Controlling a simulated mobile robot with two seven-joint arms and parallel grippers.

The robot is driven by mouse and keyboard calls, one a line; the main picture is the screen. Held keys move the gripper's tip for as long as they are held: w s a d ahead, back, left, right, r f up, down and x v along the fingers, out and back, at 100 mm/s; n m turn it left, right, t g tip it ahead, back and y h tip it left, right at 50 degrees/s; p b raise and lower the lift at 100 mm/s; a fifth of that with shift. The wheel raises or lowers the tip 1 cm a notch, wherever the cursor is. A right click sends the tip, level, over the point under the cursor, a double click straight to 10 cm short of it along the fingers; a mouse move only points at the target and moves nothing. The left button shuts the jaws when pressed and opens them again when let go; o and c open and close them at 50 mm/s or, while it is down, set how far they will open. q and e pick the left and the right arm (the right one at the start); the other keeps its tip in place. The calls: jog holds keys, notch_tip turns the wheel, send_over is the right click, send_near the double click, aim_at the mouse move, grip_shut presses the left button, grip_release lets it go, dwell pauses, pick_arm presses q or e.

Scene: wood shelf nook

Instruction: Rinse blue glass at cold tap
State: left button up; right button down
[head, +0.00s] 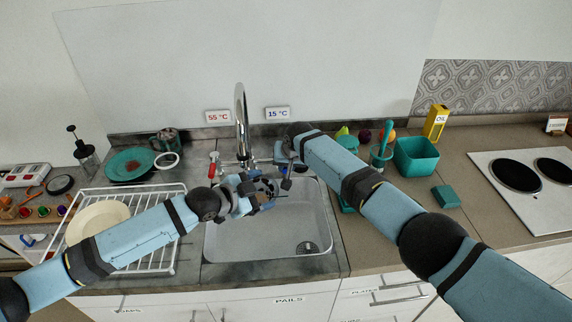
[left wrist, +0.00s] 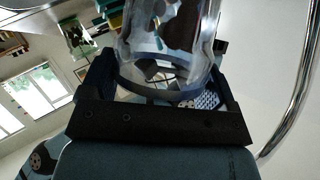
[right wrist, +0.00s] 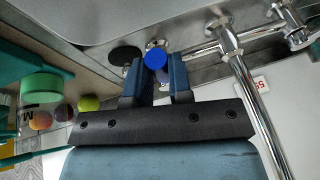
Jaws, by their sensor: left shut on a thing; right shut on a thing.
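My left gripper (head: 262,193) is shut on the blue glass (left wrist: 165,65), a clear blue-tinted tumbler that fills the middle of the left wrist view. In the head view the glass is mostly hidden by the fingers, over the sink basin. My right gripper (head: 290,160) is at the right side of the tap (head: 241,115). In the right wrist view its fingers are shut on the blue cold tap handle (right wrist: 155,60). The red hot tap handle (head: 213,164) is at the left of the tap. I cannot make out any water stream.
The sink basin (head: 290,235) lies below both grippers. A white dish rack (head: 162,255) with a plate (head: 97,221) stands left. A teal bin (head: 416,155), a yellow oil carton (head: 435,121) and the hob (head: 525,190) are right. Signs reading 55 °C (head: 217,116) and 15 °C (head: 278,113) are behind.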

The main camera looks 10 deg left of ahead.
jog(key=shift+d, duration=0.1)
jog(key=shift+w+d+n+g+y, duration=0.25)
jog(key=shift+d+n, duration=0.2)
jog(key=shift+n, duration=0.2)
jog(key=shift+w+d+n+g+y, duration=0.2)
jog(key=shift+d+n, duration=0.2)
jog(key=shift+n, duration=0.25)
jog(key=c, duration=1)
grip_release()
jog(key=shift+c, duration=0.2)
jog(key=v, duration=1.2)
jog(key=shift+s, duration=0.1)
